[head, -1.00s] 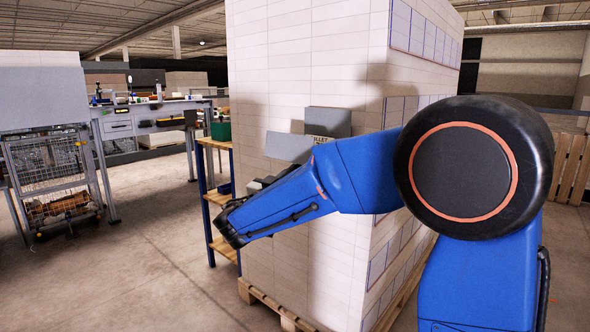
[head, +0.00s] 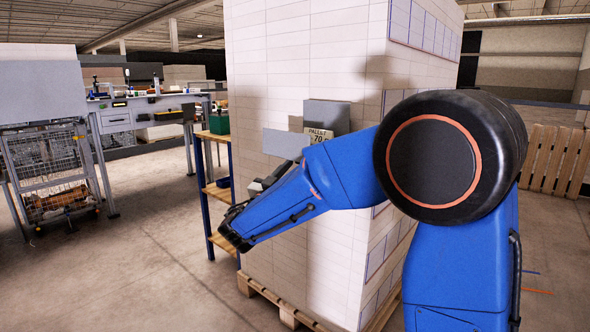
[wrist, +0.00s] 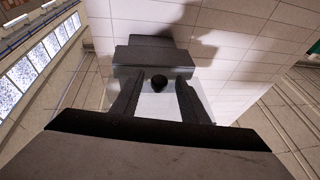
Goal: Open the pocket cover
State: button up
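A grey pocket box (head: 327,116) with a yellowish label (head: 320,137) reading "PALLET 70" sits on the face of the tall white stack. A flat grey plate, seemingly the pocket cover (head: 285,143), stands out at its left; how it is hinged I cannot tell. In the wrist view, a pale plate (wrist: 155,106) lies below the dark box (wrist: 150,53), with a dark round knob (wrist: 158,84) on it. My gripper (wrist: 160,80) is open, its two fingers on either side of the knob with gaps showing. In the head view, my arm hides most of the gripper.
The stack of white reams (head: 300,70) stands on a wooden pallet (head: 262,294). A blue-framed wooden shelf (head: 219,190) with a green bin (head: 219,123) is close at its left. A workbench (head: 150,103) and a wire cage (head: 50,170) are further left. Open floor (head: 150,260) lies in front.

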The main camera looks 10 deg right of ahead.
jog(key=v, duration=1.7)
jog(key=shift+a, duration=0.15)
jog(key=shift+s+f, duration=0.1)
jog(key=shift+f, duration=0.05)
jog(key=s+d+f+n+g, duration=0.1)
jog(key=s+d+g, duration=0.2)
jog(key=d, duration=0.4)
jog(key=s+d+f+g+y, duration=0.1)
jog(key=s+d+f+g, duration=0.15)
jog(key=d, duration=0.35)
jog(key=s+d+f+n+g, duration=0.1)
jog(key=s+d+g, duration=0.1)
jog(key=d+g, duration=0.35)
jog(key=s+d+f+n+g+y, duration=0.2)
jog(key=s+d+f+y, duration=0.3)
jog(key=s+d, duration=0.45)
jog(key=s+a+f+n+t+y, duration=0.1)
jog(key=s+a+f+n+y, duration=0.1)
jog(key=s, duration=0.4)
jog(key=s+a+f+n+t+y, duration=0.1)
jog(key=s+a+f+n+y, duration=0.2)
jog(key=s+a+f+y, duration=0.1)
jog(key=shift+s+a+y, duration=0.5)
jog(key=shift+s+y, duration=0.85)
jog(key=shift+y, duration=0.35)
